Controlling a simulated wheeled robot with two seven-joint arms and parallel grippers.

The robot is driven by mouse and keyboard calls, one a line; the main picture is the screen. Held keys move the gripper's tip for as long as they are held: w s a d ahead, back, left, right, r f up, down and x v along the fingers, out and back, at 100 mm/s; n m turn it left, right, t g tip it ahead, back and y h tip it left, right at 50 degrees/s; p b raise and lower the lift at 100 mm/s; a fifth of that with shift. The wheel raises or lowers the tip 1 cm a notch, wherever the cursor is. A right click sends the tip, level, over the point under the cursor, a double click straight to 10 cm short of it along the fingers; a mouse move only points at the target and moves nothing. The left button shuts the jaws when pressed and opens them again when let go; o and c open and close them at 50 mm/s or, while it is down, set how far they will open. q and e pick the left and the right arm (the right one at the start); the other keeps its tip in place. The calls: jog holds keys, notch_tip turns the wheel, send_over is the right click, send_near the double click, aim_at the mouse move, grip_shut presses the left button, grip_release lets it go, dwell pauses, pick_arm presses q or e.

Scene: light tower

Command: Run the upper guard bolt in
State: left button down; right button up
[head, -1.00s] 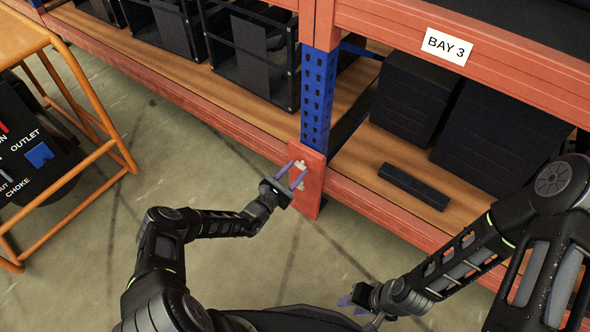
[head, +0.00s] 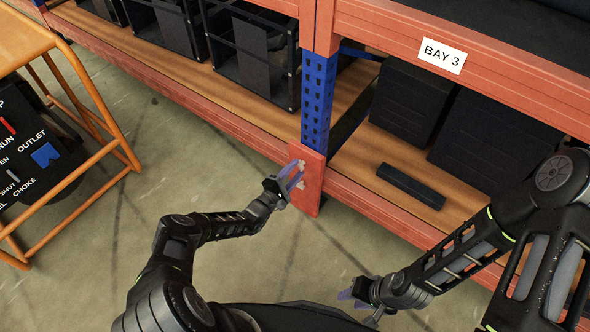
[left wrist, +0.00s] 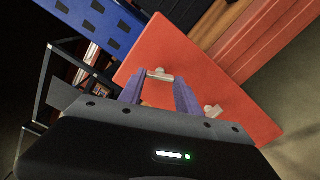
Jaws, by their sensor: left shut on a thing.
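The red guard plate (head: 315,182) stands at the foot of the blue upright and shows large in the left wrist view (left wrist: 188,62). Two pale bolts stick out from it. The upper guard bolt (left wrist: 160,75) is between the fingertips of my left gripper (head: 297,173), which is shut on it in front of the plate. The lower bolt (left wrist: 212,111) is just outside the fingers, towards the right in the left wrist view. My right gripper (head: 353,297) is low and away from the plate. Its finger gap is unclear.
The blue upright (head: 319,100) rises above the plate. Orange-red beams and wooden shelves holding black crates and boxes (head: 412,105) run to both sides. A dark bar (head: 411,187) lies on the right shelf. An orange frame stand (head: 100,120) is at left. The floor between is clear.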

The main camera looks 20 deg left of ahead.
pick_arm(q)
jog(key=shift+s+f+m, duration=0.1)
jog(key=shift+m, duration=0.7)
jog(key=c, duration=0.8)
grip_release()
jog(key=shift+c, duration=0.2)
jog(key=p+v, duration=0.2)
jog(key=v, duration=0.5)
jog(key=shift+s+p, duration=0.35)
jog(key=shift+p, duration=0.05)
